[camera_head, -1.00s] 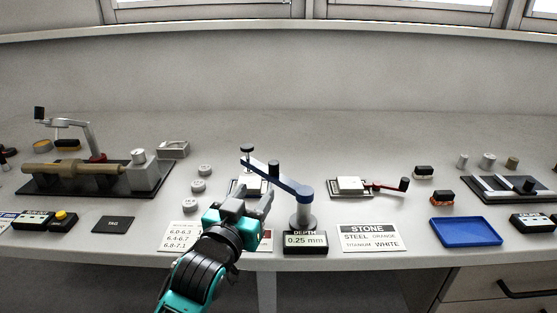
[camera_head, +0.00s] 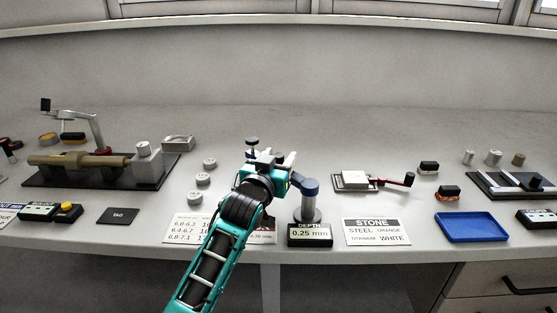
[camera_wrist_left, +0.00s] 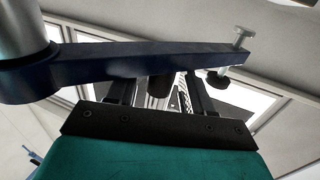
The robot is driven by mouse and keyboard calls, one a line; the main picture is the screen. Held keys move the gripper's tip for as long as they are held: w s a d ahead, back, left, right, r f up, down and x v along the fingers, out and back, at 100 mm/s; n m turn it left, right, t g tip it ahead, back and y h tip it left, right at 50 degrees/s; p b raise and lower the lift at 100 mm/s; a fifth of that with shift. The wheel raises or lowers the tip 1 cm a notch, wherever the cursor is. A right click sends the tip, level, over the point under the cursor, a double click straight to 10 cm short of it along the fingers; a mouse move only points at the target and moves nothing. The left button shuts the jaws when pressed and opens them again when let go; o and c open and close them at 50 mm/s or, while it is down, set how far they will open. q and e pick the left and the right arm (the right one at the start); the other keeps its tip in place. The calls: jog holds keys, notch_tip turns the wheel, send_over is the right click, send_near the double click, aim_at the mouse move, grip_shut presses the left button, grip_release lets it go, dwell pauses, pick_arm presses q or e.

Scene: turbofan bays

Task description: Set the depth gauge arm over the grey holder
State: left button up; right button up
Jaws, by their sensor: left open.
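The depth gauge has a blue swing arm (camera_head: 304,184) on a grey post (camera_head: 307,208). The arm reaches back and left to a plunger with a dark cap (camera_head: 252,141). My left gripper (camera_head: 278,157) is open at the arm's middle and hides much of it. In the left wrist view the blue arm (camera_wrist_left: 150,62) runs across in front of the open fingers (camera_wrist_left: 160,92), with a dark upright knob (camera_wrist_left: 160,88) between them. Contact cannot be told. The surface under the plunger is hidden by my gripper, so I cannot tell which thing is the grey holder there.
A grey open box (camera_head: 178,143) stands at the back left. A depth display (camera_head: 310,234) reads 0.25 mm. A white block on a plate (camera_head: 354,178) with a red lever stands right of the post. A blue tray (camera_head: 471,227) lies at front right. Bench behind is clear.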

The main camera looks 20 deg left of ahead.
pick_arm(q)
jog(key=shift+c, duration=0.5)
grip_shut()
